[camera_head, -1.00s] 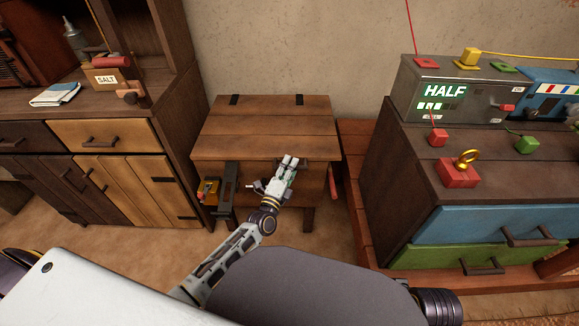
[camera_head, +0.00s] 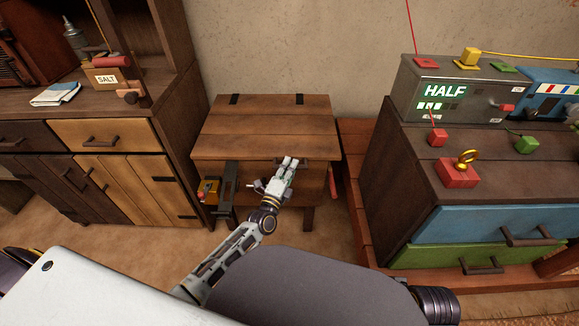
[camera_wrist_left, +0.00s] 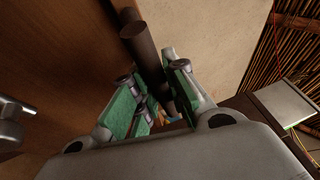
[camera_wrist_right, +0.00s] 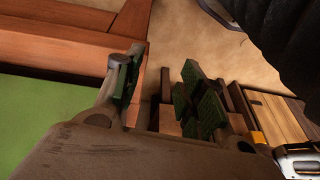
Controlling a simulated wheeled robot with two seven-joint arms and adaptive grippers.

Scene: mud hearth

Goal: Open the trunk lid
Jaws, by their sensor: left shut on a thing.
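The wooden trunk has a plank lid (camera_head: 265,125) with two dark hinge straps at the back, and the lid looks closed in the head view. My left gripper (camera_head: 290,164) is at the front edge of the lid, in front of the trunk body. In the left wrist view my left gripper (camera_wrist_left: 158,100) is shut on a dark round handle bar (camera_wrist_left: 143,45), beside the brown wood surface. The fingers hide part of the bar. My right gripper (camera_wrist_right: 165,88) shows only in its wrist view, with its fingers apart and nothing seen between them.
A cabinet with a salt box (camera_head: 108,78) stands to the left. A dark chest with blue and green drawers (camera_head: 490,235) stands to the right, carrying a box marked HALF (camera_head: 445,92).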

